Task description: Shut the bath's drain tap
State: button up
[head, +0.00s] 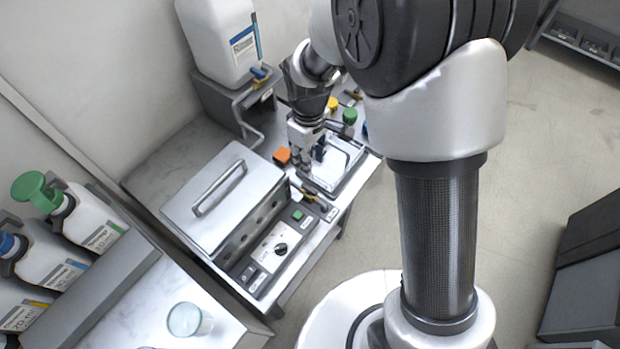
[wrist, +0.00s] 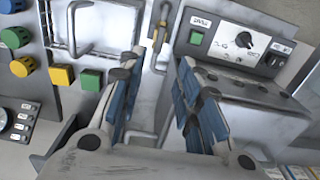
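The bath is a steel box (head: 212,190) with a closed lid and a loop handle, standing on the bench in the head view. Its front panel (head: 277,250) carries a green button and a black knob, and the panel (wrist: 235,40) also shows at the upper right of the wrist view. My gripper (head: 311,162) is open and empty above the bench, fingers (wrist: 158,68) apart. The lever's exact setting is too small to tell.
A white jug (head: 220,40) stands on a grey stand behind. Colored knobs (wrist: 15,37) line the wrist view's left. A glass beaker (head: 189,320) stands on the front counter.

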aim_at(309, 188)
notch_tip(309, 188, down, 14)
jog(key=b, duration=0.3)
jog(key=shift+r, duration=0.15)
grip_shut()
